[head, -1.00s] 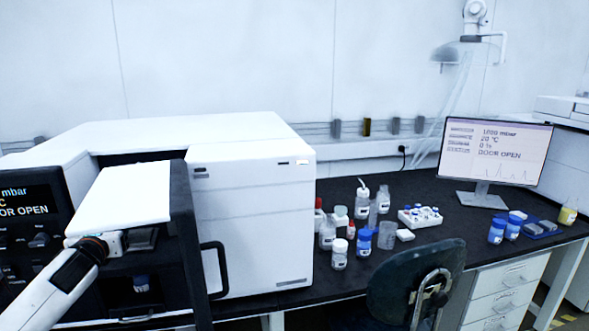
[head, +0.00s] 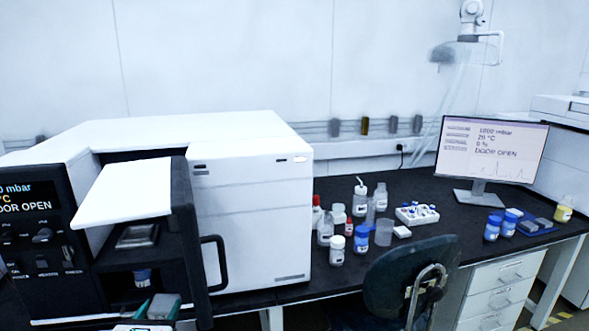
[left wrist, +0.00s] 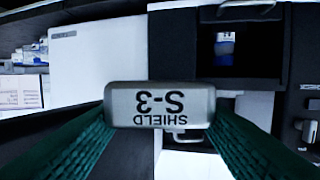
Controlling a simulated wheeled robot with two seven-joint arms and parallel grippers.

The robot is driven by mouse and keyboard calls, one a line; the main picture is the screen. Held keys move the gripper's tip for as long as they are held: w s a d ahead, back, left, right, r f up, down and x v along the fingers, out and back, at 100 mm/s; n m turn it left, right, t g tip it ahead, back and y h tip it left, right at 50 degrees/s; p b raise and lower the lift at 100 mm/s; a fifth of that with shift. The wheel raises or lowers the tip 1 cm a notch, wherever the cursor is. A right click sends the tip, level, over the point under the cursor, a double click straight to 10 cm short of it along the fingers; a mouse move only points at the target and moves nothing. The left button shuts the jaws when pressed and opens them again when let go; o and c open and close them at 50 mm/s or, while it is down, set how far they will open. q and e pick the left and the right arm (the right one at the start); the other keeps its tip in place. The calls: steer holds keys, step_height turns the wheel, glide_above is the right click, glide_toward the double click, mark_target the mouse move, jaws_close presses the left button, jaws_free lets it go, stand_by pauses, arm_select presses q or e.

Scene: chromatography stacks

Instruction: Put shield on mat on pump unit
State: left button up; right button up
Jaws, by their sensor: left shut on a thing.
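The shield (left wrist: 160,105), a grey block lettered "SHIELD S-3", is held between the green fingers of my left gripper (left wrist: 160,120). In the head view, the shield (head: 164,307) and my left gripper (head: 157,307) are low at the left, in front of and below the open dark compartment (head: 115,262). The gripper is shut on the shield. I cannot tell which part is the pump unit, and I see no mat I can surely tie to it. My right gripper is not in view.
A grey tray-like item (head: 138,236) sits in the open instrument, above a blue-banded bottle (head: 143,278). A black-handled door edge (head: 190,240) stands to its right. Several bottles crowd the bench, with a blue mat (head: 548,233) bearing grey blocks at far right.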

arm_select(q)
steer(key=s+d, duration=0.5)
steer(key=s, duration=0.5)
steer(key=s+d, duration=0.5)
steer(key=s, duration=0.6)
steer(key=shift+f+m+h, duration=0.3)
steer(key=shift+f+h, duration=0.05)
steer(key=shift+h, duration=0.05)
steer(key=shift+w, duration=0.1)
